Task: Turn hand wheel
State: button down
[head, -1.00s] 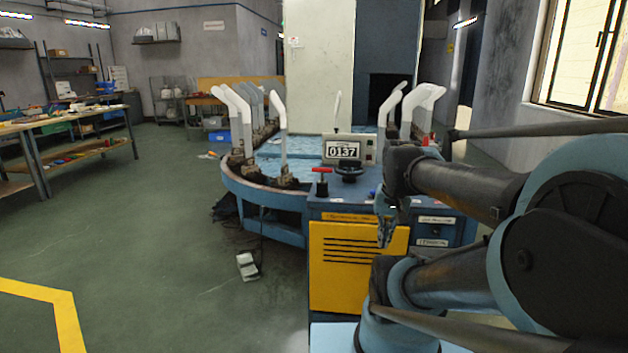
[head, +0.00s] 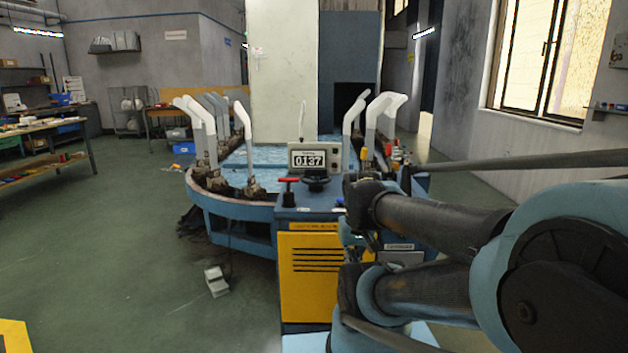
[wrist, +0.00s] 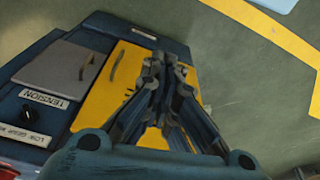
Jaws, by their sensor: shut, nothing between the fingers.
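The black hand wheel (head: 316,183) sits on top of the blue machine cabinet (head: 298,212), just below the counter display reading 0137 (head: 314,159). A red-topped lever (head: 288,181) stands to the left of the wheel. My gripper (wrist: 166,66) is shut and empty in the wrist view, in front of the cabinet's yellow panel (wrist: 101,86). The hand wheel is out of the wrist view. In the head view my arm covers most of the gripper, right of and below the wheel; its exact distance from the cabinet is unclear.
White sock forms (head: 201,125) stand around the round blue table (head: 225,207) behind the cabinet. A grey foot pedal (head: 216,281) lies on the floor at left. A workbench (head: 48,130) stands far left. Open green floor (head: 110,245) lies between.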

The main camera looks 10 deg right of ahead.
aim_at(315, 173)
jog(key=u, duration=0.65)
jog(key=k, duration=0.6)
jog(key=z, duration=0.85)
jog(key=i, duration=1)
